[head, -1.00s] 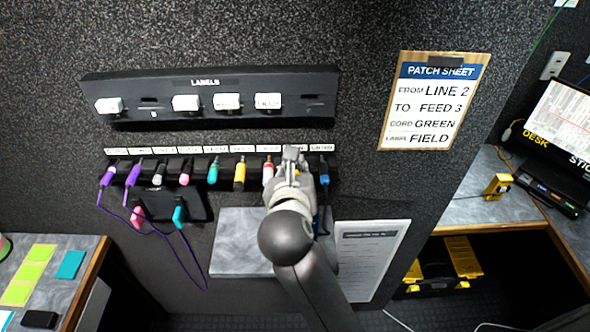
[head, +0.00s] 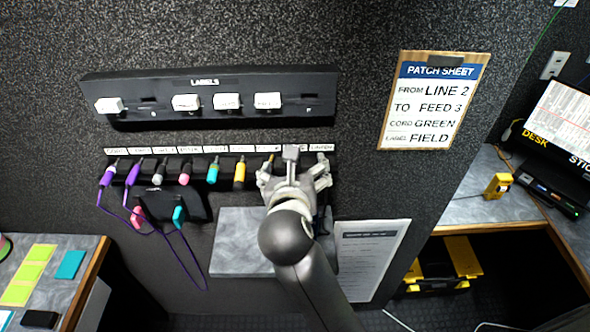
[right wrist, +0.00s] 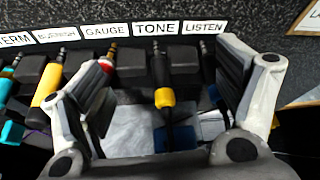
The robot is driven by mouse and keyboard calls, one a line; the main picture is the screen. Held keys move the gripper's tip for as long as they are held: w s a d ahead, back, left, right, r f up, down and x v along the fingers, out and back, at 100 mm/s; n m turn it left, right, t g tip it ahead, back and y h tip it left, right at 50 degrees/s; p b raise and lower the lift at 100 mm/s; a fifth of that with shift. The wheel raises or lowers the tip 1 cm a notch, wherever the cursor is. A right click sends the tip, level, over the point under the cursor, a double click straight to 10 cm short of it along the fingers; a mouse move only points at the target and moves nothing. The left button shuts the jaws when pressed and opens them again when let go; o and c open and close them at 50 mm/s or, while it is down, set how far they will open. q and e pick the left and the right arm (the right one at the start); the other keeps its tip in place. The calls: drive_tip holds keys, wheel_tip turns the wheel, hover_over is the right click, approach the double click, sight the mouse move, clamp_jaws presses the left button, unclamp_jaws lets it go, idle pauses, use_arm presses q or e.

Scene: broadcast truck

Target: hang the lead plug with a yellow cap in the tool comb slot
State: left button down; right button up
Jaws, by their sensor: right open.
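The lead plug with a yellow cap (right wrist: 163,98) is upright in the right wrist view, its metal tip up. It sits in the gap between two dark blocks of the tool comb (right wrist: 184,66), under the TONE label. My right gripper (right wrist: 165,100) is open, with one finger on each side of the plug and visible space between. In the head view my right gripper (head: 292,172) covers this plug and the right end of the comb. My left gripper is not in view.
A yellow plug (head: 239,174) and several others hang further left. A blue part (right wrist: 201,128) shows near the other finger. The label rack (head: 210,118) is above; a grey shelf (head: 237,245) is below.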

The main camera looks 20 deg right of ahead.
drive_tip(key=shift+s+a, duration=0.15)
drive_tip(key=shift+s, duration=0.05)
idle(0.6)
drive_tip(key=shift+s+a, duration=0.2)
drive_tip(key=shift+s, duration=0.45)
drive_tip(key=shift+s+a, duration=0.15)
drive_tip(key=shift+s, duration=0.45)
drive_tip(key=s, duration=0.1)
drive_tip(key=s+a, duration=0.1)
drive_tip(key=s, duration=0.3)
drive_tip(key=shift+a, duration=0.3)
drive_tip(key=shift+w, duration=0.1)
